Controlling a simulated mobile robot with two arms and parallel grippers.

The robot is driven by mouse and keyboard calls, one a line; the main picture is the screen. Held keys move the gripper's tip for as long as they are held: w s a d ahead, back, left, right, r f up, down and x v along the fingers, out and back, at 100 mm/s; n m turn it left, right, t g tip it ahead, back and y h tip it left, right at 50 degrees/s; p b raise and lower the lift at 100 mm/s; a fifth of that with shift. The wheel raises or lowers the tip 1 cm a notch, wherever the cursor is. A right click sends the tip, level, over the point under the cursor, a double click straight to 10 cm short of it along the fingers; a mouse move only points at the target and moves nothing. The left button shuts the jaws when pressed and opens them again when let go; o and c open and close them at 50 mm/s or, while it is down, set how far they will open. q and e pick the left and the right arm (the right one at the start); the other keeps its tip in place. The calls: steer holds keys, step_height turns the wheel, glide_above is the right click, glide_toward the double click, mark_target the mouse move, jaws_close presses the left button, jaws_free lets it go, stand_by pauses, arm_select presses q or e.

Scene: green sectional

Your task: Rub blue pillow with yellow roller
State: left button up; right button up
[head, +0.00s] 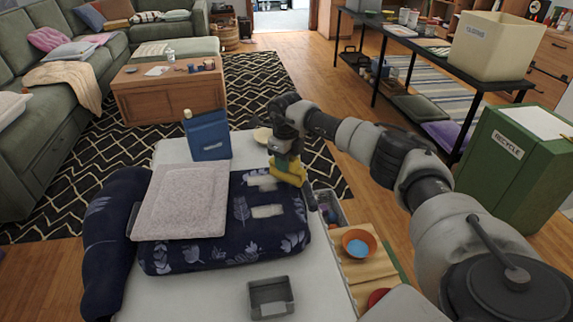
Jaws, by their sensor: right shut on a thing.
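The blue pillow (232,252) is dark navy with a pale leaf print and lies flat on the white table. A folded pale grey cloth (182,200) covers its left part. Pale patches (267,211) show on its right part. My right gripper (284,152) is shut on the yellow roller (288,173), holding it at the pillow's far right corner. I cannot tell whether the roller touches the pillow. My left gripper is not in view.
A blue bag-like item (208,136) and a cream bowl (263,135) stand behind the pillow. A grey tray (271,298) is in front. An orange bowl (359,243) sits at right. A dark blue padded item (108,240) lies at the pillow's left.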

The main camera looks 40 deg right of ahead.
steer(key=shift+w+a, duration=0.45)
steer(key=shift+a, duration=0.45)
steer(key=shift+w+a, duration=0.45)
steer(key=shift+a, duration=0.4)
steer(key=shift+w+a+b, duration=0.15)
steer(key=shift+w+a, duration=0.3)
steer(key=shift+a, duration=0.5)
steer(key=shift+w+a+b, duration=0.15)
steer(key=shift+w+a, duration=0.3)
steer(key=shift+a, duration=0.55)
steer(key=shift+w+a+b, duration=0.15)
steer(key=shift+w+a, duration=0.3)
steer(key=shift+a, duration=0.5)
steer(key=shift+w+a, duration=0.25)
steer(key=shift+a, duration=0.2)
steer(key=shift+r, duration=0.1)
steer(key=shift+r+p, duration=0.5)
steer(key=shift+r, duration=0.15)
steer(key=shift+r+p, duration=1.7)
steer(key=shift+r, duration=0.6)
